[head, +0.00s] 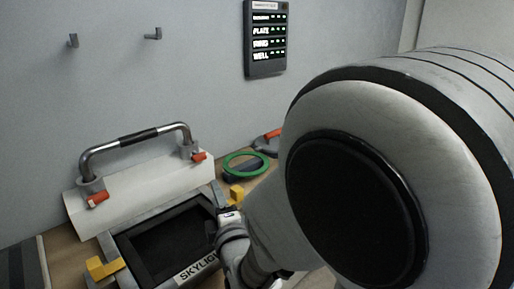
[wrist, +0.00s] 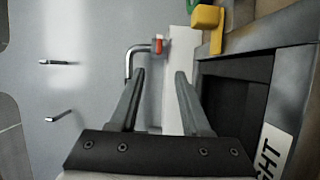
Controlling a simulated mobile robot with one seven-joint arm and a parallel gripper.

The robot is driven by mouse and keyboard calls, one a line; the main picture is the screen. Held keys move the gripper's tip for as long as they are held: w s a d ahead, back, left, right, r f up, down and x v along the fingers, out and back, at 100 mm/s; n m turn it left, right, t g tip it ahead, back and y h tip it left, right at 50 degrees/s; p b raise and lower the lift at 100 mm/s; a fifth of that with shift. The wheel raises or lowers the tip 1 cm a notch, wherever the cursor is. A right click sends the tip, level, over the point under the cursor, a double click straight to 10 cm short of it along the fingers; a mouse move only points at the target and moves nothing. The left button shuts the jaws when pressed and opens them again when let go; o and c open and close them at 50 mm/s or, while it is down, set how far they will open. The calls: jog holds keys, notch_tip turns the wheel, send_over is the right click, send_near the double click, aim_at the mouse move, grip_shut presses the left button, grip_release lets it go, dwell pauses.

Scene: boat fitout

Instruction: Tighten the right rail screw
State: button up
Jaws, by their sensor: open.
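A curved metal rail (head: 137,140) with a dark grip is mounted on a white sloped panel (head: 150,190) against the wall. An orange-red piece sits at each foot: the right one (head: 199,156), apparently the right rail screw, and the left one (head: 97,200). In the wrist view the rail's end (wrist: 132,60) shows with a red-and-white piece (wrist: 159,45) beyond my fingertips. My gripper (wrist: 160,72) is open, with nothing between its fingers, apart from the rail. In the head view my arm hides most of the gripper.
A dark framed skylight box (head: 165,238) with yellow blocks (head: 104,267) lies in front of the panel. A green ring (head: 245,164) and a red-handled tool (head: 268,138) lie to the right. Wall hooks (head: 153,34) and a lit status panel (head: 266,38) are above.

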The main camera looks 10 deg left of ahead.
aim_at(202, 159)
jog(key=b+x, duration=0.3)
jog(key=x, duration=1.4)
jog(key=shift+w+a, duration=0.15)
jog(key=shift+a, duration=0.05)
grip_shut()
